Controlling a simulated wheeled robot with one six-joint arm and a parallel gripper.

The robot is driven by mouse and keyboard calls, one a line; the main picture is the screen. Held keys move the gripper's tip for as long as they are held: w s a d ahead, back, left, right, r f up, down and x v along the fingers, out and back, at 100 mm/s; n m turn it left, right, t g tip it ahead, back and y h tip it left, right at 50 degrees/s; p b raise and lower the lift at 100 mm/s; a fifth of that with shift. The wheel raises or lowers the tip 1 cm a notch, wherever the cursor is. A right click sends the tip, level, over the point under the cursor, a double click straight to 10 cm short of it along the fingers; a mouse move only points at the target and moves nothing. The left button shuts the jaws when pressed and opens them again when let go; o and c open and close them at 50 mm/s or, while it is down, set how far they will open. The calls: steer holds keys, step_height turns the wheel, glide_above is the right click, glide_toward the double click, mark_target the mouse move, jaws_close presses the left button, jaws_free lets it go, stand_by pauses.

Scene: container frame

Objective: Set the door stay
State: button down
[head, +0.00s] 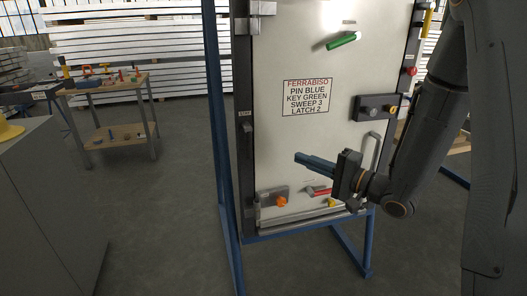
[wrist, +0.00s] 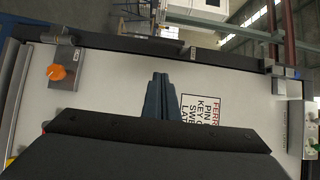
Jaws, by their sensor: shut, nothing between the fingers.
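The pale door panel (head: 290,145) stands upright in a blue frame (head: 215,110). At its left edge is a slim dark upright part (head: 249,125) beside a small label too small to read. An orange knob (head: 282,202) sits on a grey plate low on the door, and the knob also shows in the wrist view (wrist: 56,72). I cannot tell for certain which fitting is the door stay. My gripper (head: 297,157) is in front of the lower middle of the door, its blue fingers shut and empty, pointing left. In the wrist view the fingertips (wrist: 160,76) lie over the panel beside the sign.
The door also carries a sign (head: 307,97), a green handle (head: 343,41), a red handle (head: 319,191), a dark latch box (head: 376,107) and a grey pull handle (head: 371,151). A workbench (head: 112,85) with tools stands at the left.

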mark_target(248, 142)
steer(key=s+a+x, duration=0.1)
steer(key=s+x, duration=0.1)
steer(key=x, duration=1.1)
steer(key=shift+a+p, duration=0.35)
steer(key=shift+p, duration=0.05)
steer(key=shift+s+a, duration=0.1)
steer(key=shift+s, duration=0.05)
